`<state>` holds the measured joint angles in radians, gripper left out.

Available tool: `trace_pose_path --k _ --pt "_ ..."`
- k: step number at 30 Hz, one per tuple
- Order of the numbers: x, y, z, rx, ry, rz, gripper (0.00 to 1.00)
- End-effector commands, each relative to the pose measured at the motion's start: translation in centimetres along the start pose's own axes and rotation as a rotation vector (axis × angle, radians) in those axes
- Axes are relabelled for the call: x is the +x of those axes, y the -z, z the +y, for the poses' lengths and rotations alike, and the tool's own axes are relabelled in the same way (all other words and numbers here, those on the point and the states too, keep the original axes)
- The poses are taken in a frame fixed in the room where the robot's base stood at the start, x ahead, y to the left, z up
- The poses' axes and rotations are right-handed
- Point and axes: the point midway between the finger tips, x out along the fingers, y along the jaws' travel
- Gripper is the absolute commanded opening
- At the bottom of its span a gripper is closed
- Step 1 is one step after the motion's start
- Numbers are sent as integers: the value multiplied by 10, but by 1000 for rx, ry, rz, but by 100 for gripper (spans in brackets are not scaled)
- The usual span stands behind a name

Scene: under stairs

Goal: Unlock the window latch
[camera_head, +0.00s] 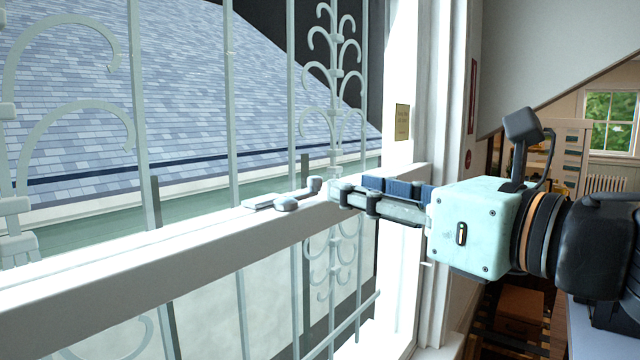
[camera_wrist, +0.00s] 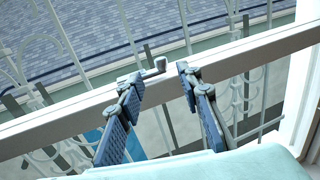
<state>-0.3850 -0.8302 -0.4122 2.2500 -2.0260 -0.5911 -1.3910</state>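The window latch (camera_head: 290,202) is a small pale grey lever with a raised knob. It sits on top of the white horizontal window rail (camera_head: 205,240). In the wrist view the latch (camera_wrist: 153,69) shows just beyond my fingertips, with its knob between them in the picture. My gripper (camera_head: 340,192) reaches in from the right with its tips close to the knob end. In the wrist view my gripper (camera_wrist: 158,76) has its two blue-padded fingers apart with nothing between the pads. I cannot tell whether a fingertip touches the latch.
Pale metal window bars (camera_head: 230,110) with curled ornaments stand behind the rail. A white window frame post (camera_head: 400,150) rises close to my gripper on the right. A shingled roof (camera_head: 180,80) lies outside. A shelf unit (camera_head: 570,150) stands farther back in the room.

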Motion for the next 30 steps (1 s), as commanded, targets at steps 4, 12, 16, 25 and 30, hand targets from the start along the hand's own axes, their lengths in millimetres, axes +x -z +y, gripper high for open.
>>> trace_pose_path --k 4,12,16,25,30 --pt "26 1 1 2 -4 3 33" --pt "70 2 2 4 -3 3 33" --pt "84 1 0 4 -1 1 33" --pt "96 0 0 4 2 0 33" --pt "96 0 0 4 2 0 33"
